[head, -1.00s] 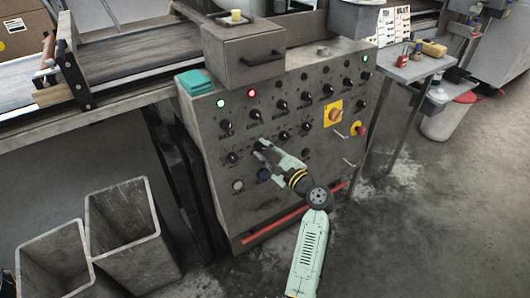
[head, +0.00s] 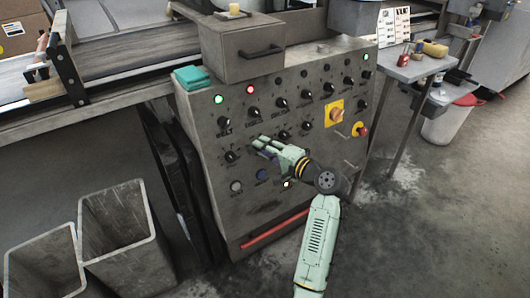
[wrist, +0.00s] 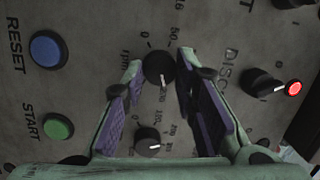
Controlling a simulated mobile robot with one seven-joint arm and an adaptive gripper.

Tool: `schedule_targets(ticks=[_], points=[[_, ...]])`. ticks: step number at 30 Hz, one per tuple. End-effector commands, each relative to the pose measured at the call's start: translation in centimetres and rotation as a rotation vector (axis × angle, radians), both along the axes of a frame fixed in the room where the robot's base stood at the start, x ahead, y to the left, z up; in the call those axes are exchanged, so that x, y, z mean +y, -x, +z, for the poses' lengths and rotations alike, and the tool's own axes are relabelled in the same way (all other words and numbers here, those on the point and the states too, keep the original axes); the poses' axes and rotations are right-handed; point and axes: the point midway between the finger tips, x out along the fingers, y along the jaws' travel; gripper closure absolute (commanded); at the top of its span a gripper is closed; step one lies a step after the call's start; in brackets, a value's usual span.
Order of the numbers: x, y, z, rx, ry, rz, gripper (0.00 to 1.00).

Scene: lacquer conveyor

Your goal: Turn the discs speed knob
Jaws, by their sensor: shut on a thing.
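In the wrist view, a round black knob (wrist: 158,67) with a pale pointer mark sits between the fingers of my gripper (wrist: 160,62). The fingers are shut on it, one on either side. Numbers and "rpm" are printed around it, and the letters "DISC" show just right of the right finger. In the head view, my gripper (head: 257,143) reaches the grey control panel (head: 330,165) at its lower left knob row and hides the held knob.
A second black knob (wrist: 147,140) lies close below the held one. Another knob (wrist: 262,82) and a red lamp (wrist: 294,88) are to the right. A blue button (wrist: 48,49) and a green button (wrist: 58,127) are left. Grey bins (head: 125,235) stand on the floor.

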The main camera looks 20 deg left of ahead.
Motion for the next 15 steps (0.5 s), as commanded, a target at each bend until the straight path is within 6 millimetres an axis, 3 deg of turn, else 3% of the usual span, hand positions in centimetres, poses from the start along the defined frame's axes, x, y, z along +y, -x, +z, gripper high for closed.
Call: schedule_targets(ticks=[15], points=[[0.01, 0.01, 0.1, -0.382, 0.299, 0.088, 1.0]])
